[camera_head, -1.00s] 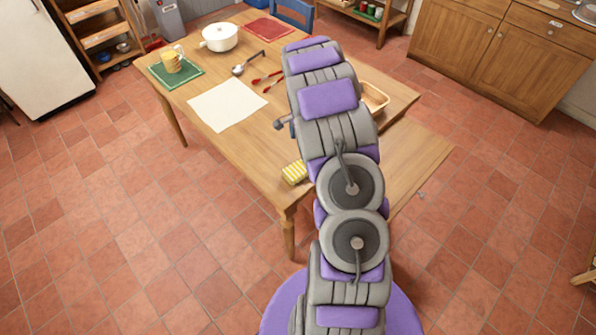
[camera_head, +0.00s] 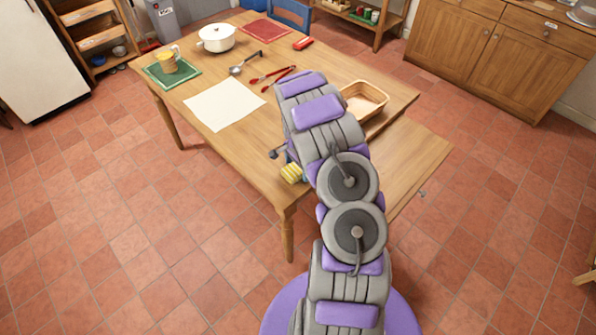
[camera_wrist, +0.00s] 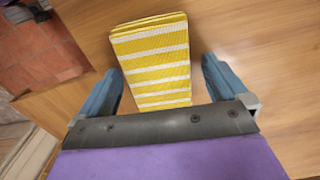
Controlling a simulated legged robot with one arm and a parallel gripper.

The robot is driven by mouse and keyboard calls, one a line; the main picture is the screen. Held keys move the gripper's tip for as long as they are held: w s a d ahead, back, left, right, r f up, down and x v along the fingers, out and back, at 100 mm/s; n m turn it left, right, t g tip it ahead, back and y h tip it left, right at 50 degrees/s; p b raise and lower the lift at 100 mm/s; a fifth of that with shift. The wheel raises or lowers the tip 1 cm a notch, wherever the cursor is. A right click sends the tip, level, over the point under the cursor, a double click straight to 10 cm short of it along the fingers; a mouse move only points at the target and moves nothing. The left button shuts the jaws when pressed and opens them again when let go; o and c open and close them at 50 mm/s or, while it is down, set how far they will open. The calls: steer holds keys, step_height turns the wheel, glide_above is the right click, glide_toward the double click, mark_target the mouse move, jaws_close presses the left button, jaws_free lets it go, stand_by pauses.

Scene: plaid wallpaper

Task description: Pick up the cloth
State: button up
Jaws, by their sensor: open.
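The cloth (camera_wrist: 152,55) is yellow with white stripes and looks folded into a block. It lies on the wooden table near its front corner. In the head view only a small part of the cloth (camera_head: 291,173) shows beside my arm. In the wrist view my gripper (camera_wrist: 160,78) is open, with one blue finger on each side of the cloth's near part. The far part of the cloth reaches beyond the fingertips. I cannot tell whether the fingers touch it. In the head view my arm hides most of the gripper.
The table (camera_head: 235,155) also holds a white sheet (camera_head: 224,105), a ladle (camera_head: 245,63), red-handled utensils (camera_head: 275,77), a wooden tray (camera_head: 364,100), a white pot (camera_head: 216,38) and a mug (camera_head: 167,62) on a green mat. The table edge is close to the cloth.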

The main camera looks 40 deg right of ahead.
steer(key=shift+d+f, duration=0.1)
steer(key=shift+d, duration=0.05)
steer(key=shift+c, duration=0.3)
steer(key=shift+d, duration=0.2)
steer(key=c, duration=0.4)
steer(key=shift+a, duration=0.25)
steer(key=c, duration=0.7)
steer(key=shift+d, duration=0.1)
steer(key=shift+r+p, duration=0.3)
steer(key=shift+r, duration=0.25)
steer(key=r, duration=0.1)
steer(key=r+p, duration=0.1)
steer(key=shift+s+r, duration=0.3)
steer(key=shift+r, duration=0.05)
steer(key=s+a, duration=0.1)
steer(key=s, duration=0.4)
steer(key=s+a+p, duration=0.1)
steer(key=s, duration=0.4)
steer(key=s+a+r+p, duration=0.1)
steer(key=s, duration=0.4)
steer(key=shift+a+r, duration=0.1)
steer(key=shift+a, duration=0.15)
